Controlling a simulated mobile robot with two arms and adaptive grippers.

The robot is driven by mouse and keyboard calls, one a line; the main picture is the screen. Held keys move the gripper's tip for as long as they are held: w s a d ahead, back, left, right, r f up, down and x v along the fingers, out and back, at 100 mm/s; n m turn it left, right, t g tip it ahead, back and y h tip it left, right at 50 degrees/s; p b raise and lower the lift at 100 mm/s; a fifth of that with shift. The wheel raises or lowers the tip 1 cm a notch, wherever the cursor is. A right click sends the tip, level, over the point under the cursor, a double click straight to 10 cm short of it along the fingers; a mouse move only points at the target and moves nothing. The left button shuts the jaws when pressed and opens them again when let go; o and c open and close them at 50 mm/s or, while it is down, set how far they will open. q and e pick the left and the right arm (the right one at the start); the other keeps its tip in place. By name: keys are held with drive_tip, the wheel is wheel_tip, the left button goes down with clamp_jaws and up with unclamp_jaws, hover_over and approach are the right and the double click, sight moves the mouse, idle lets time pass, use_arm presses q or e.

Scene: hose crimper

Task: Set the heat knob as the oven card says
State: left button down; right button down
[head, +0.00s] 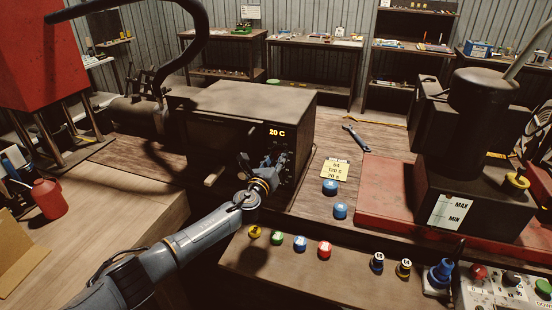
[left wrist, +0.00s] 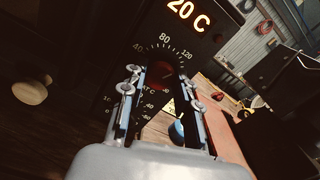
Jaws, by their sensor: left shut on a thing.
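The dark oven (head: 240,110) stands on the workbench, and its orange display (head: 277,132) reads 20 C. The display also shows in the left wrist view (left wrist: 188,14). The oven card (head: 335,170) lies on the bench to the right of the oven; its middle line looks like 120 C and its last like 20 s. My left gripper (head: 272,165) is at the oven's front panel. In the left wrist view its fingers (left wrist: 162,85) are shut on the reddish heat knob (left wrist: 162,74), inside a dial marked 40, 80 and 120. The knob's pointer is not clear.
A second dial (left wrist: 148,105) sits just below, partly hidden by the fingers. Blue caps (head: 330,187) and a wrench (head: 355,138) lie right of the oven. Several coloured fittings (head: 300,243) line the front ledge. A black machine (head: 465,150) stands at right.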

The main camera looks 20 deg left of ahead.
use_arm(q)
drive_tip(key=shift+f, duration=0.15)
drive_tip(key=c, duration=1)
unclamp_jaws()
drive_tip(key=s, duration=1.2)
drive_tip(key=shift+a, duration=0.25)
